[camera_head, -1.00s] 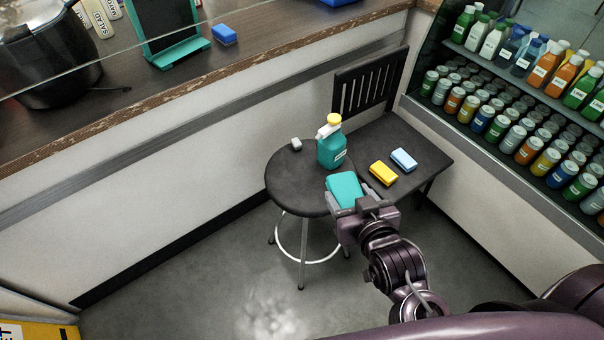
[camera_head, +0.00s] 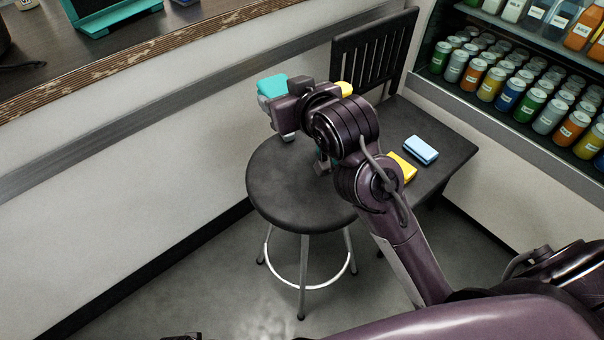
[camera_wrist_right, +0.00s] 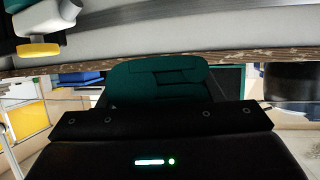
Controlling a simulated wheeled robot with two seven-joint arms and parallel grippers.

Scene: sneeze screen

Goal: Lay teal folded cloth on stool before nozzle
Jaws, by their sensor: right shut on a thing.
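The teal folded cloth (camera_head: 272,86) is held in my right gripper (camera_head: 272,98), above the far side of the round black stool (camera_head: 285,196). It shows dark between the jaws in the right wrist view (camera_wrist_right: 160,80). The teal bottle is mostly hidden behind my right arm in the head view; only its yellow cap (camera_head: 346,88) and a little teal show. In the right wrist view the yellow cap (camera_wrist_right: 40,50) and white nozzle (camera_wrist_right: 28,26) are at the upper left, apart from the cloth.
A black chair (camera_head: 442,150) stands right of the stool, bearing a light blue sponge (camera_head: 421,150) and a yellow sponge (camera_head: 404,167), partly covered by my arm. A wooden-edged counter (camera_head: 130,75) runs behind. A shelf of cans (camera_head: 512,99) is at right. The stool's near left top is clear.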

